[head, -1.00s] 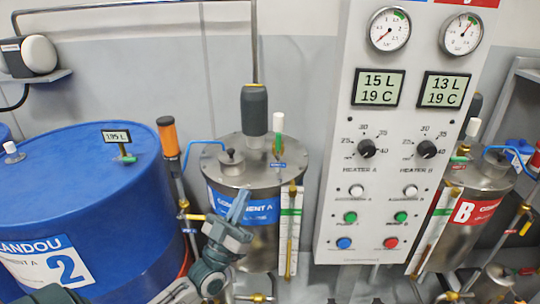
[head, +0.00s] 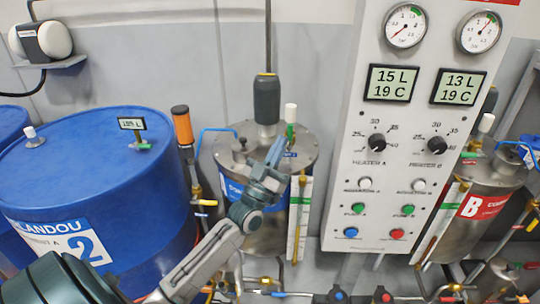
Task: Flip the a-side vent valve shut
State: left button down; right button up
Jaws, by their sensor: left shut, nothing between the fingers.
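The A tank (head: 235,165) is a steel vessel with a blue label, left of the control panel. On its lid stands a thin fitting with a white cap (head: 291,112) and a green lever (head: 290,131), which looks like the a-side vent valve. The lever looks upright along the stem. The gripper hides part of the lid and label. My right gripper is out of view.
A dark mixer motor (head: 266,99) rises from the lid close behind my gripper. The control panel (head: 405,205) stands to the right. The B tank (head: 485,178) is far right.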

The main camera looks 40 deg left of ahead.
pick_arm(q)
jog(key=shift+w, duration=0.4)
jog(key=shift+r+m+h, duration=0.15)
jog(key=shift+m+h, duration=0.25)
jog(key=shift+m, duration=0.2)
